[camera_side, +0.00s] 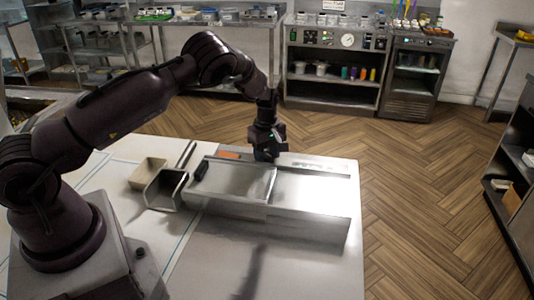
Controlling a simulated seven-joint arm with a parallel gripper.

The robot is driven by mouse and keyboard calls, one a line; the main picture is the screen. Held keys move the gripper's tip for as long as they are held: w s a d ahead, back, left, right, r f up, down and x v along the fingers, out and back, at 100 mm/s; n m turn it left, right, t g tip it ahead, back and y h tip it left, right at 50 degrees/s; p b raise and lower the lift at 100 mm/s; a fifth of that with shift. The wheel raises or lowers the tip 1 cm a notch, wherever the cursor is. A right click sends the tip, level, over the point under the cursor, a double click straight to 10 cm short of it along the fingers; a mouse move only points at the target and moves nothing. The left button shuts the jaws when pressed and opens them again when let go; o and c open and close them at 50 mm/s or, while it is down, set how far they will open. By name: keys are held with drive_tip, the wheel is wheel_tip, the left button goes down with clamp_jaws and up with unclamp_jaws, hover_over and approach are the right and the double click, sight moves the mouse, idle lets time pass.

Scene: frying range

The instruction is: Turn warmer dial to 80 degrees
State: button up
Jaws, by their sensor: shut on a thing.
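The warmer (308,226) is a low, wide metal unit on the white table, with a sloped front and a flat top. My gripper (267,155) points down at the back edge of the unit, near its middle. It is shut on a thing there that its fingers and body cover. I take this thing to be the dial, but its shape, markings and setting cannot be read from this view. An orange-red patch (229,155) lies just left of my gripper on the back strip.
A beige box (148,173) and an open metal bin (165,189) stand left of the unit. A black handle (201,170) sits on its left part. The table front (310,272) is bare. Shelves and equipment line the far wall.

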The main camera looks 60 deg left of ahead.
sight(267, 154)
drive_tip(key=shift+m, duration=0.3)
drive_tip(key=m, duration=1)
idle(0.5)
drive_tip(key=o, duration=0.9)
wheel_tip(267, 154, up, 13)
drive_tip(key=shift+r, duration=0.1)
